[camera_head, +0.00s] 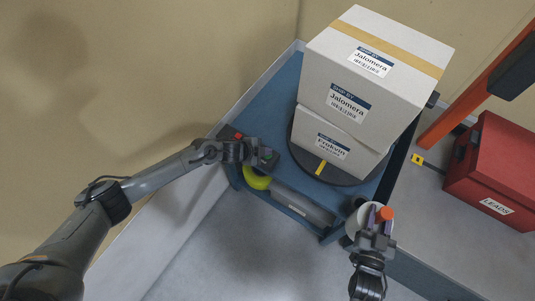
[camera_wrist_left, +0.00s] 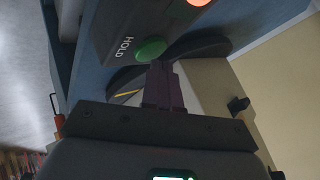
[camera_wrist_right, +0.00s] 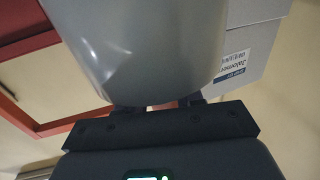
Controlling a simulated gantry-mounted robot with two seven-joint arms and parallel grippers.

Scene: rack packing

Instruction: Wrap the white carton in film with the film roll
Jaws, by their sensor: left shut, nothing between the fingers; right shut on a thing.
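Two white cartons are stacked on a dark round turntable (camera_head: 335,175): an upper carton (camera_head: 345,70) labelled Jalomera, with tan tape, and a lower carton (camera_head: 320,147) labelled Frokvin. My left gripper (camera_head: 262,156) is shut and empty at the button box. In the left wrist view its fingertips (camera_wrist_left: 160,68) are right by the green button (camera_wrist_left: 151,49) marked HOLD; contact is unclear. My right gripper (camera_head: 376,222) is shut on the pale film roll (camera_head: 353,220), in front of the cartons. The roll fills the upper right wrist view (camera_wrist_right: 150,45). No film shows clearly on the cartons.
The turntable stands on a blue base (camera_head: 275,105). A red case (camera_head: 495,170) labelled LEADS and an orange post (camera_head: 470,95) stand at the right. The front floor is clear.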

